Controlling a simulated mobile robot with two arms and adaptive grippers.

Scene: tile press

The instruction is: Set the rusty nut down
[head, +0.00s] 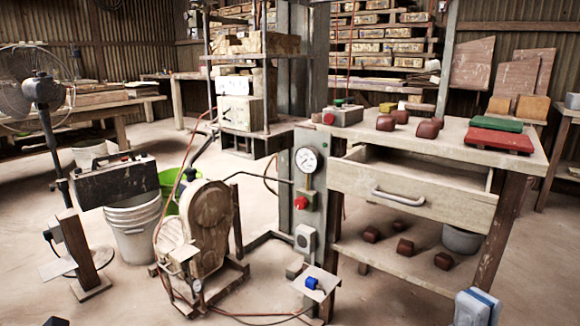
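I cannot pick out a rusty nut in the head view. Reddish-brown lumps lie on the workbench top, one of them here (428,129), and more lie on its lower shelf, one of them here (405,247); I cannot tell any of them to be a nut. My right gripper (477,308) seems to be the pale grey and blue shape at the bottom edge, right of the middle. It is cut off by the frame, and whether it is open or holds anything is hidden. My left gripper is not clearly visible.
The workbench (458,137) has an open drawer (410,187) jutting forward. A red board (499,140) and a green one (497,124) lie on top. A black case (118,181) sits above white buckets (140,232). A press with a gauge (307,160) stands centrally.

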